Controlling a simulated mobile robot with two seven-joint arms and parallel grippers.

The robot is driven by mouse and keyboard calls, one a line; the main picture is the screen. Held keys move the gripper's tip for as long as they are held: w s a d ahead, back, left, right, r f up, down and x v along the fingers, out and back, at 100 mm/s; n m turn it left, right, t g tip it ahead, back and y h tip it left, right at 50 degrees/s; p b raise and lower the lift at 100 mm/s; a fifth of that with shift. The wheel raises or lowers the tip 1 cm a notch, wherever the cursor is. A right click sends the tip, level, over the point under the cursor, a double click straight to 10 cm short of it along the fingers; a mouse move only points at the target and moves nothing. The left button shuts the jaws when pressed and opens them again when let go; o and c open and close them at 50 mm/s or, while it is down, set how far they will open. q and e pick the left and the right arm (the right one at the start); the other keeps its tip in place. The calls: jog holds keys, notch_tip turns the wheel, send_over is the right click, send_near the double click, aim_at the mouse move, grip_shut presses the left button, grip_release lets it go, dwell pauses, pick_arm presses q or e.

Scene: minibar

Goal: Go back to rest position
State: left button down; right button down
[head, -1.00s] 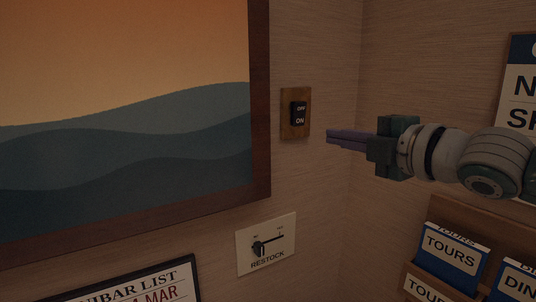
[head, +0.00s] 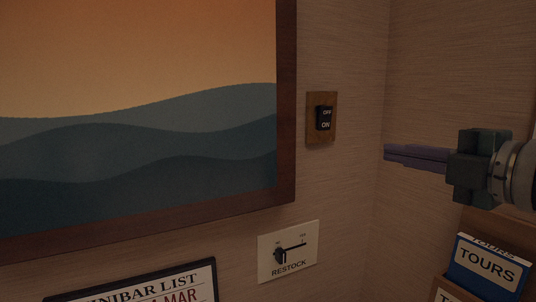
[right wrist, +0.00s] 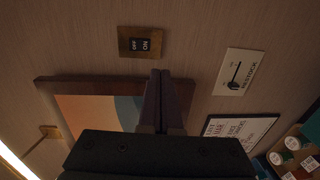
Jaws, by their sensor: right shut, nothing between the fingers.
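My right gripper (head: 388,152) comes in from the right in the head view. Its dark fingers are shut with nothing between them and point left, apart from the wall. The black OFF/ON switch (head: 325,118) on its wooden plate (head: 311,133) is on the wall to the left of the fingertips. In the right wrist view the shut fingers (right wrist: 160,75) point up toward the switch (right wrist: 140,44), with a gap of wall between. My left gripper is not in view.
A large framed picture (head: 286,150) hangs at left. Below the switch is the RESTOCK slider plate (head: 300,258). The minibar list (head: 205,275) is at the lower left. A rack with blue TOURS leaflets (head: 487,268) stands at the lower right, under my right arm.

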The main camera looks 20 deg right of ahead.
jog(key=s+a+f+m+g+h, duration=0.1)
jog(key=s+a+f+m+g, duration=0.2)
jog(key=s+f+m, duration=0.35)
jog(key=s+a+f+m+g+h, duration=0.1)
jog(key=s+a+f+m+g, duration=0.25)
jog(key=f, duration=0.55)
jog(key=s+a+f+m+g+y, duration=0.1)
jog(key=s+a+f+m+g, duration=0.1)
jog(key=s+a+m+g, duration=0.4)
jog(key=s+a+f+m+g, duration=0.1)
jog(key=s+a+f, duration=0.15)
jog(key=s, duration=0.55)
notch_tip(320, 180, up, 21)
jog(key=p, duration=2)
jog(key=shift+w+f+p, duration=0.2)
jog(key=shift+w+p, duration=0.1)
jog(key=shift+w, duration=0.05)
